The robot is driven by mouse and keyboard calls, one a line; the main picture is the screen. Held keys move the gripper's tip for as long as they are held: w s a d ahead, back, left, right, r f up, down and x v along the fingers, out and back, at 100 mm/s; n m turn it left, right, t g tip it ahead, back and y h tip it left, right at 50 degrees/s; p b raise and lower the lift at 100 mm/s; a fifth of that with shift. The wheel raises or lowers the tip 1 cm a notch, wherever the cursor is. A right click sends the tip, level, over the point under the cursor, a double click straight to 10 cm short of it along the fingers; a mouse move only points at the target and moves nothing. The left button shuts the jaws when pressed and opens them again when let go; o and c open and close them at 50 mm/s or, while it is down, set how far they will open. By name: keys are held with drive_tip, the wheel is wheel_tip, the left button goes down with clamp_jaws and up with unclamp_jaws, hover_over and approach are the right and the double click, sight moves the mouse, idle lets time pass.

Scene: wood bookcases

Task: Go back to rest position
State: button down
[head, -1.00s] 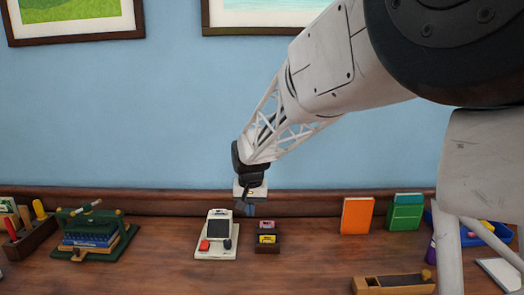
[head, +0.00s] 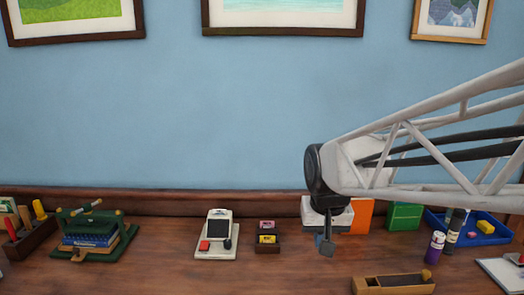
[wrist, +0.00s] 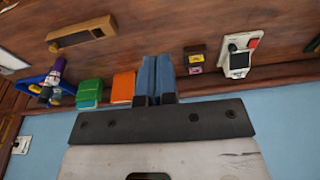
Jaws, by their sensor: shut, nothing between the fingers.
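My gripper (head: 325,246) hangs above the back of the wooden desk in the head view, in front of the orange book (head: 360,215). It is shut, with nothing between its fingers. In the wrist view its two blue-grey fingers (wrist: 157,76) lie side by side, pointing toward the desk. My arm reaches in from the right side of the head view. The gripper touches no object that I can see.
A green box (head: 404,216), a blue tray (head: 495,238), a purple bottle (head: 434,247) and a wooden box (head: 394,284) are at the right. A white handheld device (head: 218,245) and a small dark holder (head: 267,246) stand mid-desk. A green press-like stand (head: 92,243) is at left.

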drive_tip(key=s+d+f, duration=0.1)
drive_tip(key=s+d, duration=0.2)
drive_tip(key=s, duration=0.5)
drive_tip(key=s+d+f, duration=0.1)
drive_tip(key=s+d, duration=0.2)
drive_tip(key=s, duration=0.5)
drive_tip(key=shift+s+f+t, duration=0.15)
drive_tip(key=shift+f+t, duration=0.1)
drive_tip(key=shift+t, duration=0.05)
